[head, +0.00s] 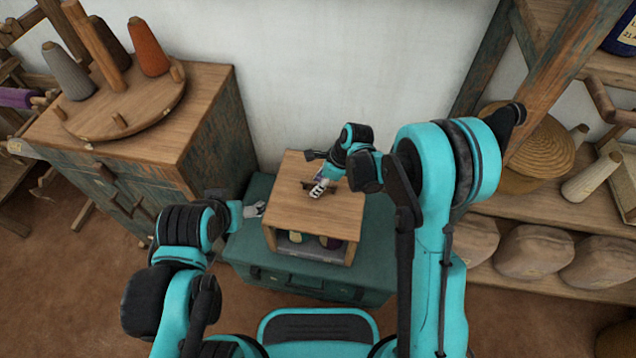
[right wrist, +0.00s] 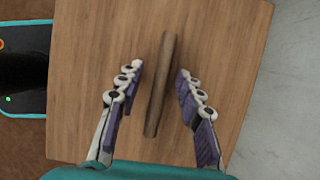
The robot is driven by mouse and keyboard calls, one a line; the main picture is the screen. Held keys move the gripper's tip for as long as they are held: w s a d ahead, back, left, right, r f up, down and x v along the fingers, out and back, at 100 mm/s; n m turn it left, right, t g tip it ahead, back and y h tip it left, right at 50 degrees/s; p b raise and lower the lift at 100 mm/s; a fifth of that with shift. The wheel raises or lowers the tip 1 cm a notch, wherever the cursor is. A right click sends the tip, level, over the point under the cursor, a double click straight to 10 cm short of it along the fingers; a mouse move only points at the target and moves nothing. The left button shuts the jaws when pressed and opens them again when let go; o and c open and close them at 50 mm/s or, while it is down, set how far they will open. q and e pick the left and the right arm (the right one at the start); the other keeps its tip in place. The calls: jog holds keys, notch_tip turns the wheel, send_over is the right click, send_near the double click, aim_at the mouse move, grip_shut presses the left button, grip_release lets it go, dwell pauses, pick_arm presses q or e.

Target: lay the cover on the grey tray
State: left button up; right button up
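The wooden cover (head: 288,197) is a box shape with a flat top, and it stands on a green chest. A brown bar handle (right wrist: 160,85) runs across its top. Through its open front I see a grey surface, probably the grey tray (head: 309,251), with a pale and a dark purple item on it; the rest is hidden. My right gripper (head: 318,188) is above the cover's top. In the right wrist view its fingers (right wrist: 158,92) are apart, one on each side of the handle, with gaps. My left gripper (head: 254,210) is beside the cover's left side, its fingers too small to read.
The green chest (head: 245,248) has bare room left of the cover. A wooden cabinet (head: 205,125) with a round cone stand (head: 125,105) stands at the left. Shelves (head: 525,205) with baskets and wrapped bundles (head: 535,252) are at the right. A white wall is behind.

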jog(key=v, duration=1.2)
jog(key=shift+a, duration=0.1)
jog(key=s+d+r+n+t+h, duration=0.2)
jog(key=s+d+n, duration=0.4)
jog(key=s+n, duration=0.3)
jog(key=s+d+r+n+t+h, duration=0.2)
jog(key=s+d+r+n+t, duration=0.2)
jog(key=s+n, duration=0.5)
jog(key=shift+d+r+n+h, duration=0.3)
jog(key=shift+d+r+n, duration=0.85)
jog(key=shift+d, duration=0.5)
